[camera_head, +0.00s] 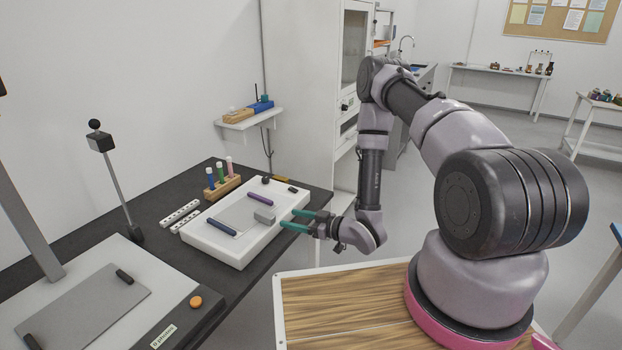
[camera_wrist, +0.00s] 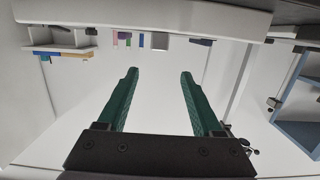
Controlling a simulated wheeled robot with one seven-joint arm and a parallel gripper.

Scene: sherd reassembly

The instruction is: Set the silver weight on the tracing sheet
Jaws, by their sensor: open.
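The silver weight (camera_head: 264,216) is a small grey block on top of a white light box, at the right side of the pale grey tracing sheet (camera_head: 236,217). I cannot tell whether it rests on the sheet's edge or beside it. A dark blue bar (camera_head: 221,227) and a purple bar (camera_head: 260,199) lie at the sheet's edges. My gripper (camera_head: 289,218) is open and empty, its green fingers at the box's right edge, pointing at the weight and short of it. In the wrist view, which appears upside down, the weight (camera_wrist: 160,41) shows ahead between the fingers (camera_wrist: 158,72).
The white light box (camera_head: 205,246) stands on a black bench (camera_head: 170,196). A wooden rack of tubes (camera_head: 221,187) and white strips (camera_head: 179,212) stand behind and left of it. Small dark objects (camera_head: 292,189) lie at its far corner. A copy stand (camera_head: 75,300) occupies the near left.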

